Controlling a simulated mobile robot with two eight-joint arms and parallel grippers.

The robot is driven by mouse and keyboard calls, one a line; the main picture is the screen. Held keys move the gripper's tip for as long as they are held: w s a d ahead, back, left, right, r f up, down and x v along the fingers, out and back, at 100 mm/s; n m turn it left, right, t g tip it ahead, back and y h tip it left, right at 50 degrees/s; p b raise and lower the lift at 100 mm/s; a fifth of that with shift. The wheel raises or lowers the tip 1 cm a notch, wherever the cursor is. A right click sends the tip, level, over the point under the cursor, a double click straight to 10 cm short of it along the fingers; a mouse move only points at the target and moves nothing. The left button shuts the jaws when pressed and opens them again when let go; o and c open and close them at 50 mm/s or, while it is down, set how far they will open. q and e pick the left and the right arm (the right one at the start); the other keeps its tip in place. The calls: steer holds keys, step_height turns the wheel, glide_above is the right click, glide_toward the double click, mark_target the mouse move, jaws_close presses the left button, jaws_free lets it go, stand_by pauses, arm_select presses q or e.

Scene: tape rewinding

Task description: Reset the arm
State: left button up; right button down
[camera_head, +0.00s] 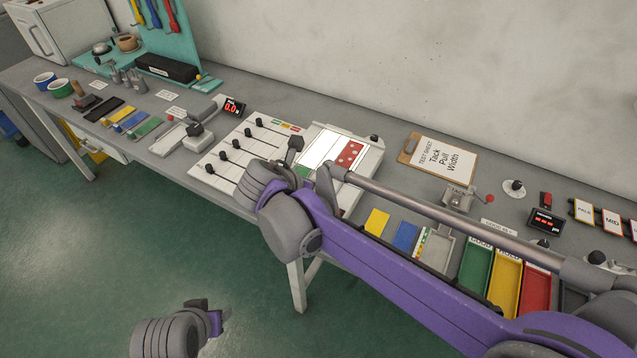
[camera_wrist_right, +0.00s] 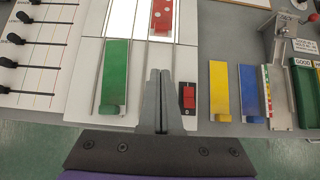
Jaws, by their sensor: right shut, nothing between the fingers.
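My right arm, purple and grey, reaches in from the right in the head view. Its gripper (camera_head: 325,182) is over the front of a white panel device (camera_head: 363,171), partly hidden by the wrist. In the right wrist view the gripper (camera_wrist_right: 160,78) is shut and empty, its fingers together between a green strip (camera_wrist_right: 115,75) and a red switch (camera_wrist_right: 188,97). I cannot tell whether the tips touch the device. My left gripper (camera_head: 224,314) is low at the bottom of the head view, over the floor and away from the table. Its fingers are too small to tell.
A slider panel (camera_head: 232,160) is left of the device. Yellow (camera_head: 376,222) and blue (camera_head: 405,236) strips, a metal tray (camera_head: 437,250) and green, yellow and red bins (camera_head: 535,292) lie right. A clipboard (camera_head: 437,158) is behind. Green floor is free in front.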

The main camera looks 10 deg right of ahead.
steer(key=s+d+f+m+y, duration=0.1)
steer(key=s+d+f+m, duration=0.1)
steer(key=s+d+m, duration=0.2)
steer(key=s+d+f+m+g+y, duration=0.1)
steer(key=s+d+f+m+y, duration=0.1)
steer(key=s+m, duration=0.9)
steer(key=s+d+f+m+y, duration=0.2)
steer(key=s+d+f+m, duration=0.2)
steer(key=m, duration=0.9)
steer(key=s+d+p, duration=0.1)
steer(key=s+d, duration=0.1)
steer(key=s, duration=0.2)
steer(key=shift+s+d+f+m+g, duration=0.2)
steer(key=shift+d+m+g, duration=0.1)
steer(key=shift+m+g, duration=0.1)
